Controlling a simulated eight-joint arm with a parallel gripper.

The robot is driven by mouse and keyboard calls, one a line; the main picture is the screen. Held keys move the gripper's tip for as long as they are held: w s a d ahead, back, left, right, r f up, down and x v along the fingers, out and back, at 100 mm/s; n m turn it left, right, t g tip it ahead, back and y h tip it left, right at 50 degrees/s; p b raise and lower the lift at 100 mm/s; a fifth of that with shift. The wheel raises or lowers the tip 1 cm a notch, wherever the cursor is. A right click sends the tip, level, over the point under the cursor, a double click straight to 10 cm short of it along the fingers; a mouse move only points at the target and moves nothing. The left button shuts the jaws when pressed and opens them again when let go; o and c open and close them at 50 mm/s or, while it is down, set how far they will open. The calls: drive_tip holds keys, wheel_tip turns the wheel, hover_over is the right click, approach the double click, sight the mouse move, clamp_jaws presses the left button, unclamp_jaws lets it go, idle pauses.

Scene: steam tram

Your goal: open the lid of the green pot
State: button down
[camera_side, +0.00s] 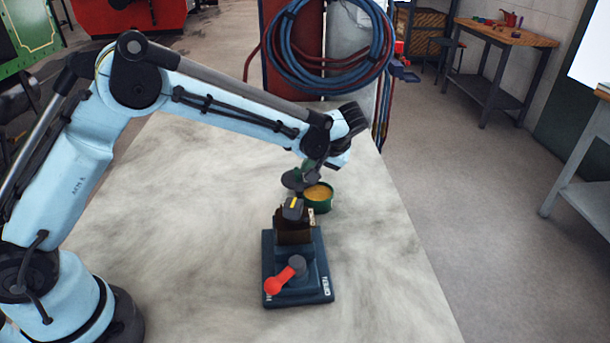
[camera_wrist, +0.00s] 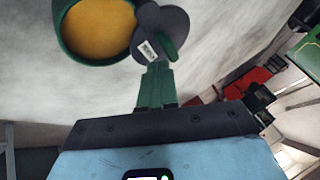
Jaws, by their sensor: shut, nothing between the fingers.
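The green pot (camera_side: 329,205) stands on the pale table with its top mostly uncovered, showing an orange-yellow inside. It also shows at the top left of the wrist view (camera_wrist: 68,45). Its dark grey round lid (camera_side: 290,181) is swung to the left side of the pot in the side view. In the wrist view the lid (camera_wrist: 148,18) overlaps the pot's right rim and carries a green grip and a small white label. My gripper (camera_side: 305,178) is shut and empty, its green fingers (camera_wrist: 157,68) right by the lid. I cannot tell whether they touch it.
A dark blue base (camera_side: 310,292) with a red lever (camera_side: 279,282) and an upright brown block stands in front of the pot. Coiled blue hoses (camera_side: 283,58) hang behind the table. The table (camera_side: 385,265) is clear to the right and left.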

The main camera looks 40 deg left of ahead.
drive_tip(key=shift+s+a, duration=0.2)
drive_tip(key=shift+a, duration=0.4)
drive_tip(key=shift+s+a, duration=0.1)
drive_tip(key=shift+a, duration=0.05)
idle(0.5)
drive_tip(key=w+d+r, duration=0.3)
drive_tip(key=d+r, duration=0.2)
drive_tip(key=r, duration=0.3)
wheel_tip(320, 180, up, 4)
drive_tip(key=m+t+h, duration=0.1)
drive_tip(key=m+h, duration=0.1)
hover_over(301, 187)
drive_tip(key=s+a+f+m+t+h, duration=0.1)
drive_tip(key=s+f+m+t+h, duration=0.1)
drive_tip(key=s, duration=0.7)
drive_tip(key=s+a+f+m+t+h, duration=0.1)
drive_tip(key=s+m+t+h, duration=0.1)
drive_tip(key=s, duration=0.6)
drive_tip(key=shift+s+f+h, duration=0.35)
drive_tip(key=shift+h, duration=0.25)
